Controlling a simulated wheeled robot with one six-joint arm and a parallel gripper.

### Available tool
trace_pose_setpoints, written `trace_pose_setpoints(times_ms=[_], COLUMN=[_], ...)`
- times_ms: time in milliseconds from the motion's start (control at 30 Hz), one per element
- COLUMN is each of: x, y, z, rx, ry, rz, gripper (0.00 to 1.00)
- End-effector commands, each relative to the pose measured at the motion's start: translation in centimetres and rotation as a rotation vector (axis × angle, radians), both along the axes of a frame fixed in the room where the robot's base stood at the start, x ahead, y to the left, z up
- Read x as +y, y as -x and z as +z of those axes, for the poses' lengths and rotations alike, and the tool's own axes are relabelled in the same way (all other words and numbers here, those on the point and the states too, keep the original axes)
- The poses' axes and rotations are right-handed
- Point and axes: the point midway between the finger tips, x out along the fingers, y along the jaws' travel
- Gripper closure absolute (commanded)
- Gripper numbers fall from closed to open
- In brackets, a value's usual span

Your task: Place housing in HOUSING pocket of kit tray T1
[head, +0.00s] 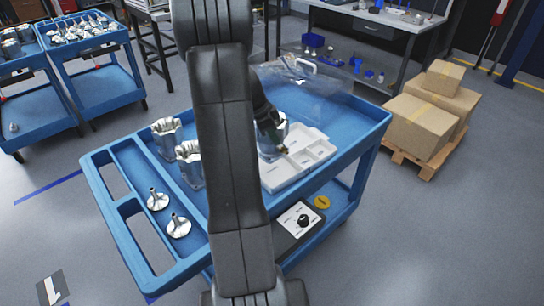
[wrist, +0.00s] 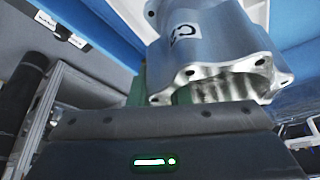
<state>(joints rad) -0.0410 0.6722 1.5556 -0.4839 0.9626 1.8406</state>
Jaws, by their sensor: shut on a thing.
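My gripper (head: 274,134) is shut on a silver machined housing (wrist: 210,55), which fills the upper right of the wrist view. The housing has a scalloped flange with bolt holes and a dark mark on its side. In the head view the held housing is mostly hidden behind my arm and gripper, at the left end of the white kit tray (head: 300,162). The tray has several shallow compartments. I cannot tell whether the housing touches the tray. The HOUSING pocket's label cannot be read.
The tray lies on a blue cart (head: 133,247). Two more housings (head: 166,136) stand left of my arm, with two flanged metal parts (head: 178,226) nearer the front. A clear cover with a handle (head: 318,88) is behind the tray. A control box (head: 299,218) sits at the front.

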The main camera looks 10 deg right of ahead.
Motion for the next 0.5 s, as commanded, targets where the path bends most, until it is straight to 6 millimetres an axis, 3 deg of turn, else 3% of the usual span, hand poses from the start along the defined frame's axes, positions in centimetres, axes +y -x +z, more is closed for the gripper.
trace_pose_setpoints(times_ms=[200, 500], x=[0.0, 0.0], y=[0.0, 0.0], z=[-3.3, -5.4], rx=[0.001, 0.001], ry=[0.001, 0.001], rz=[0.001, 0.001], gripper=[1.00, 1.00])
